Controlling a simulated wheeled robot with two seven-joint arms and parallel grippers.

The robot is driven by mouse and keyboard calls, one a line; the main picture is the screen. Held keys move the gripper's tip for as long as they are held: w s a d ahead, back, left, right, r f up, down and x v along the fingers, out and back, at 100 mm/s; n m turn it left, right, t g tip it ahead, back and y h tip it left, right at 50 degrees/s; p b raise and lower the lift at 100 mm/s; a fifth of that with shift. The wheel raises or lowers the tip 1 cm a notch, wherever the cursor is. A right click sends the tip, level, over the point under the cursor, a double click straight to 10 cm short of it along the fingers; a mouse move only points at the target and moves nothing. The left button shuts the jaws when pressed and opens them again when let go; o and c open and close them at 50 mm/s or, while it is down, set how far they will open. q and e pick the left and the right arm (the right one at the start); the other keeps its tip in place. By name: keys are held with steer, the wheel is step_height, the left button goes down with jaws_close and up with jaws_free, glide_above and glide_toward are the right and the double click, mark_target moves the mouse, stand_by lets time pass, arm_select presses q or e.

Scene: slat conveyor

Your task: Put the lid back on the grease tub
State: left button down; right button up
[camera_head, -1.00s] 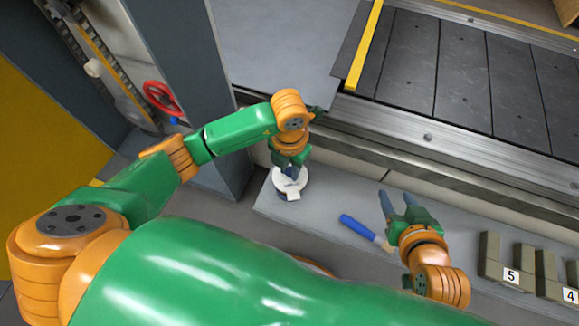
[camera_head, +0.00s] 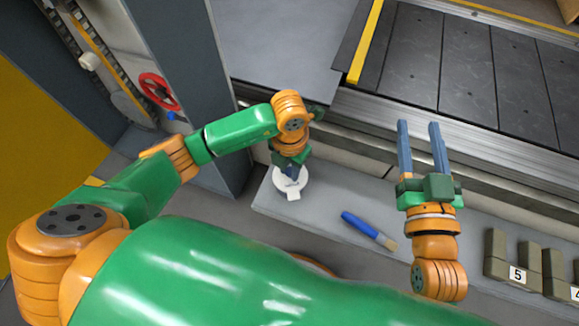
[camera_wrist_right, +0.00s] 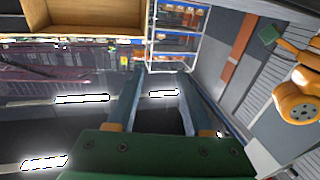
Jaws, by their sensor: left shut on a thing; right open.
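The white round lid (camera_head: 281,188), with a small pale tab at its front edge, is at the left end of the grey ledge. My left gripper (camera_head: 290,174) points down and is shut on the lid from above. The grease tub is not clearly visible; the lid and gripper cover the spot below, and I cannot tell whether the lid touches a tub. My right gripper (camera_head: 419,124) is open and empty, its two blue fingers pointing toward the conveyor. It is well to the right of the lid; its fingers also show in the right wrist view (camera_wrist_right: 158,75).
A brush with a blue handle (camera_head: 358,223) lies on the ledge (camera_head: 325,200) between the grippers. Grey blocks with number labels (camera_head: 497,250) stand at the right. The slat conveyor (camera_head: 465,60) runs behind. A red handwheel (camera_head: 158,91) is at the left.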

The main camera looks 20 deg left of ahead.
arm_select(q)
steer(key=shift+f+b, duration=0.35)
steer(key=shift+f, duration=0.25)
arm_select(e)
step_height(320, 180, up, 6)
steer(key=s+t+y, duration=0.1)
steer(key=t, duration=0.2)
steer(key=shift+a+y, duration=0.25)
steer(key=shift+y, duration=0.05)
steer(key=shift+s+r, duration=0.1)
steer(key=shift+r, duration=0.1)
arm_select(q)
steer(key=shift+f, duration=0.15)
arm_select(e)
steer(key=shift+f, duration=0.1)
stand_by(0.4)
stand_by(0.7)
arm_select(q)
steer(key=shift+c, duration=0.7)
jaws_free()
